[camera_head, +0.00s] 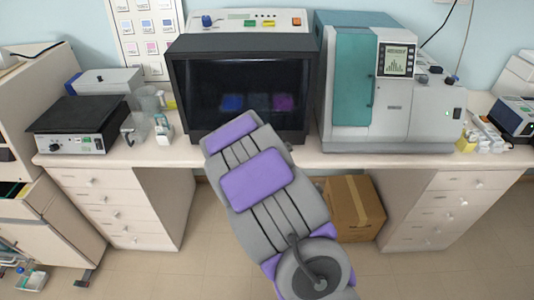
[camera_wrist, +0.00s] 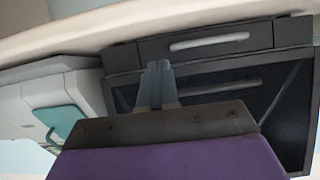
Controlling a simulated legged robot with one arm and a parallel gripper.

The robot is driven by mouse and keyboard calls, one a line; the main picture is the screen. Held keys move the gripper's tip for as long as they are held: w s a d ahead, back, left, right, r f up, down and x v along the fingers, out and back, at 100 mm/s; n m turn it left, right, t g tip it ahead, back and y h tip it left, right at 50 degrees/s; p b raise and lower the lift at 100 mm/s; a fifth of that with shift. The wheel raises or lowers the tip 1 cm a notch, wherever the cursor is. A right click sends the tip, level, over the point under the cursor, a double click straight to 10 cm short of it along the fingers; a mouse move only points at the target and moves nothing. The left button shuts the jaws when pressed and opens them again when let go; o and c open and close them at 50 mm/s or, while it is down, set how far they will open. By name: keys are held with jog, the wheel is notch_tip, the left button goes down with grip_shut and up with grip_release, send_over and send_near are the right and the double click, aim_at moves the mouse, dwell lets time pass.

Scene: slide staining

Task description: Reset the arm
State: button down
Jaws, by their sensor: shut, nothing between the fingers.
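My arm, grey with purple panels, reaches from the bottom of the head view toward the black-framed machine on the bench. In the wrist view my gripper (camera_wrist: 158,68) is shut and empty, its narrow grey fingers together. Behind the fingers is the black-framed machine (camera_wrist: 290,110) with its dark front, which appears inverted there. In the head view this machine (camera_head: 185,85) has blue and purple patches behind its dark glass. The arm covers part of its lower front, and my gripper is hidden there.
A teal and grey machine (camera_head: 345,75) stands to the right on the bench (camera_head: 345,160). A dark-topped device (camera_head: 75,118) and clear containers (camera_head: 150,100) stand left. A cardboard box (camera_head: 355,205) sits on the floor below. Open floor (camera_head: 205,250) lies between the drawer units.

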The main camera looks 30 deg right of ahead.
jog(key=s+a+r+n+g+y, duration=0.25)
jog(key=s+a+r+g, duration=0.2)
jog(key=s+a, duration=0.65)
jog(key=s+a+r+n+g+y, duration=0.1)
jog(key=s+a+r+g+y, duration=0.3)
jog(key=s+a, duration=0.7)
jog(key=s+a+r+n+g, duration=0.1)
jog(key=s+a+r, duration=0.1)
jog(key=s, duration=0.6)
jog(key=s+a+r+n+g, duration=0.2)
jog(key=s+r, duration=0.2)
jog(key=s, duration=0.4)
jog(key=shift+s+a, duration=0.2)
jog(key=shift+s, duration=0.15)
jog(key=shift+g, duration=0.25)
